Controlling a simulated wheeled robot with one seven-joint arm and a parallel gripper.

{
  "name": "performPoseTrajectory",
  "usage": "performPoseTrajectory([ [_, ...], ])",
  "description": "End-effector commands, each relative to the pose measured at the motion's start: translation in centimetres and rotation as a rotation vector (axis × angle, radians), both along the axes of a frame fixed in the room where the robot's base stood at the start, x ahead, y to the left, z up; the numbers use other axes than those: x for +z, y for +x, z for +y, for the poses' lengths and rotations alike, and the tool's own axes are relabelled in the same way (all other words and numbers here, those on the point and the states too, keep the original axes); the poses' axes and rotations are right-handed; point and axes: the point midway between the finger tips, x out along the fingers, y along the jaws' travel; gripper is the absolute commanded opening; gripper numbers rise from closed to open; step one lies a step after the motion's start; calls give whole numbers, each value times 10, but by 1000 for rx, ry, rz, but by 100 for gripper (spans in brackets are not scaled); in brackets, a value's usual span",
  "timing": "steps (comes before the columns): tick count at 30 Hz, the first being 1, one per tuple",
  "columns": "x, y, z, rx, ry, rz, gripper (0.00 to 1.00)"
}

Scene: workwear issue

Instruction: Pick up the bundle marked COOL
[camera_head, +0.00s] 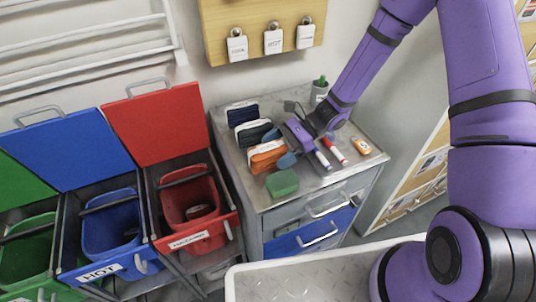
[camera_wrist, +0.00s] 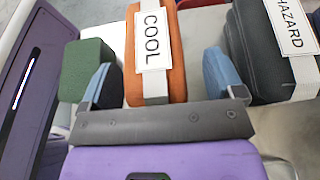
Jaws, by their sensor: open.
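The bundle marked COOL (camera_wrist: 178,60) is orange with a white band and a white label in the wrist view. In the head view the orange bundle (camera_head: 264,160) lies on the grey metal cabinet top (camera_head: 232,165). In the wrist view my gripper (camera_wrist: 163,82) has one fingertip on each side of the bundle's near end, with gaps showing. I cannot tell how high the fingertips are above the top.
A dark bundle labelled HAZARD (camera_wrist: 262,45) lies beside it, and a navy bundle (camera_head: 242,113) lies behind. A green block (camera_head: 282,183) sits close by. Lidded bins (camera_head: 185,190) are left.

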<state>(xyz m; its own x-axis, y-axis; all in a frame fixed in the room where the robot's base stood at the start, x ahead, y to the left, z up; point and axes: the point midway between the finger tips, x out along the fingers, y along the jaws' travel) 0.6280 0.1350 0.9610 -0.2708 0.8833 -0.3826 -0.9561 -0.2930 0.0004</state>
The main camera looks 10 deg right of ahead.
Motion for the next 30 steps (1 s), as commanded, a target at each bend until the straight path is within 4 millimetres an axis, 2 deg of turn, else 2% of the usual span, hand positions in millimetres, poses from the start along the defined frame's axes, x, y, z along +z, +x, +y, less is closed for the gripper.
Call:
performPoseTrajectory([
  [7,-1,-1,2,0,0,0,87],
  [8,-1,-1,2,0,0,0,83],
  [15,-1,-1,2,0,0,0,30],
  [25,2,0,2,0,0,-1,30],
  [30,13,0,2,0,0,-3,30],
])
